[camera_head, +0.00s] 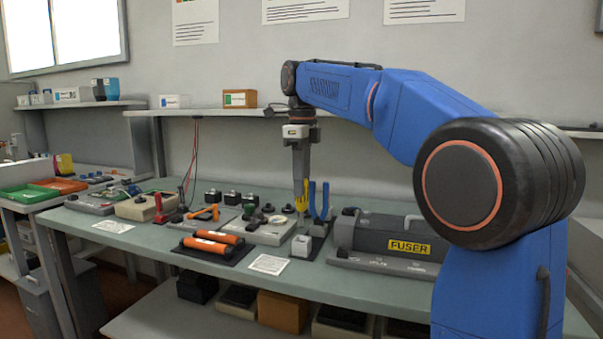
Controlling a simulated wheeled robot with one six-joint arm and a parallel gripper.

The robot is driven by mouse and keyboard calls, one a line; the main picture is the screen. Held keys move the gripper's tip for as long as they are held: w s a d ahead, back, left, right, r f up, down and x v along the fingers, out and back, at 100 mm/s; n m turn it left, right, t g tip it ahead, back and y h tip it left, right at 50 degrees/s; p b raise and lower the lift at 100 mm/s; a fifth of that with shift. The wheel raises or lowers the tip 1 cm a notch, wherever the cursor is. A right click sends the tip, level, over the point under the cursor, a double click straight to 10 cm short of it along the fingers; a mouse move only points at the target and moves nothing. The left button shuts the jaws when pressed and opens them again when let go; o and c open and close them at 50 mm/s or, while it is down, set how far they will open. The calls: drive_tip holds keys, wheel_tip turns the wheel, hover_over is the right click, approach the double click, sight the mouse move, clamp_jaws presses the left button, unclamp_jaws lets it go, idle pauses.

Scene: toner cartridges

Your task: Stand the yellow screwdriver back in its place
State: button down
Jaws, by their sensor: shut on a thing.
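My gripper (300,180) points straight down over the middle of the workbench. It is shut on the yellow screwdriver (301,204), whose yellow handle shows just below the fingers. The screwdriver looks upright; its shaft is too thin to make out clearly. A small light-grey open holder (301,246) stands on the bench below and near it, on a dark pad. I cannot tell whether the screwdriver's tip is above the holder or behind it. A blue-handled tool (319,200) stands upright just right of the gripper.
A grey fuser unit (400,236) fills the bench to the right. Two orange-and-black rollers (213,241) lie on a dark mat to the left, near a white card (268,264). Several small parts and trays crowd the left and back. A shelf (225,112) runs behind my gripper.

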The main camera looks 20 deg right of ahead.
sight(302, 208)
drive_tip(key=shift+f, duration=3.8)
idle(1.3)
drive_tip(key=c, duration=1.3)
unclamp_jaws()
drive_tip(key=shift+r, duration=0.1)
wheel_tip(302, 208, up, 17)
drive_tip(key=shift+r, duration=0.1)
drive_tip(key=s+d+f+n+t, duration=0.2)
drive_tip(key=s+d+f+n, duration=0.1)
drive_tip(key=s+f+n, duration=0.9)
drive_tip(key=s+d+f+n+t, duration=0.2)
drive_tip(key=s+d+f+n, duration=0.2)
drive_tip(key=s+f+n, duration=0.9)
drive_tip(key=s+f, duration=0.8)
drive_tip(key=f, duration=0.5)
drive_tip(key=shift+s+f+t, duration=0.2)
drive_tip(key=shift+f+t, duration=0.05)
drive_tip(key=shift+t, duration=0.15)
